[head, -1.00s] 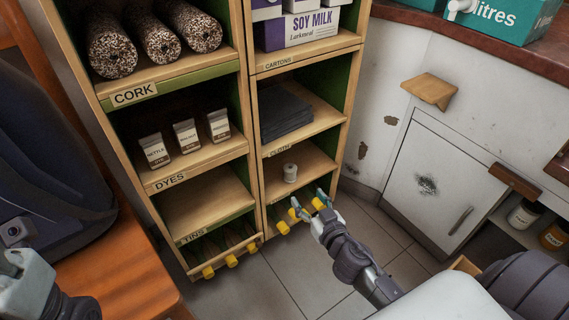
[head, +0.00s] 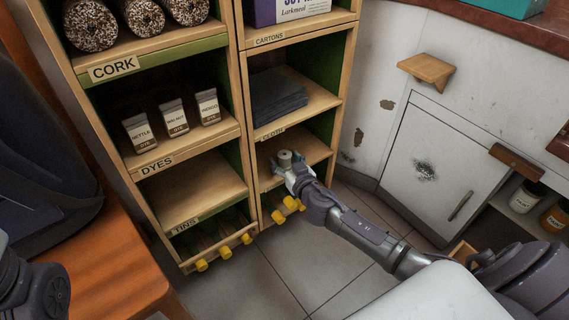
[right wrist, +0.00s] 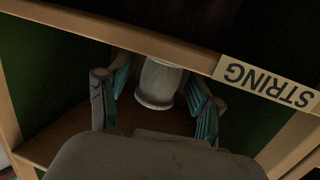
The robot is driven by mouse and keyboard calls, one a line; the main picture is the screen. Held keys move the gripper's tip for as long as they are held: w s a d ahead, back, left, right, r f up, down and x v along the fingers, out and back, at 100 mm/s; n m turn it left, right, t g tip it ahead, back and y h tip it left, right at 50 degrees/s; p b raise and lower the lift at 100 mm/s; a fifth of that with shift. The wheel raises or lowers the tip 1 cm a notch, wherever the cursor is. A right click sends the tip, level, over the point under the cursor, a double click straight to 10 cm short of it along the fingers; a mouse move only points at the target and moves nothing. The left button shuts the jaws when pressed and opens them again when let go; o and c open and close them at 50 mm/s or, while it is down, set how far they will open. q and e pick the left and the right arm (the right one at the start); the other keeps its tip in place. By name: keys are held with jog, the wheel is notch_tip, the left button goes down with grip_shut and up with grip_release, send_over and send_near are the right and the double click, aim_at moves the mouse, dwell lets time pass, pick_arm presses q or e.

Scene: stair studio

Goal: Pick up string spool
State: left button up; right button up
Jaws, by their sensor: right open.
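The string spool (head: 285,155) is a small pale spool standing on a wooden shelf (head: 313,150) of the right-hand shelf column, below the cloth. It also shows in the right wrist view (right wrist: 160,84), between my right gripper's two teal-padded fingers. My right gripper (head: 287,165) reaches into this compartment. In the right wrist view the right gripper (right wrist: 160,98) is open, with a finger on either side of the spool and gaps visible beside it. In the head view the gripper hides the spool's lower part. My left arm shows at the lower left edge, but no left fingers are seen.
A STRING label (right wrist: 266,80) is on the shelf edge. Folded dark cloth (head: 276,96) lies one shelf above. Yellow-ended items (head: 278,215) stick out below. Dye cartons (head: 174,117) stand in the left column. A white cabinet (head: 438,165) is at right.

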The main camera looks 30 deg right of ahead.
jog(key=shift+w, duration=0.3)
jog(key=c, duration=1.2)
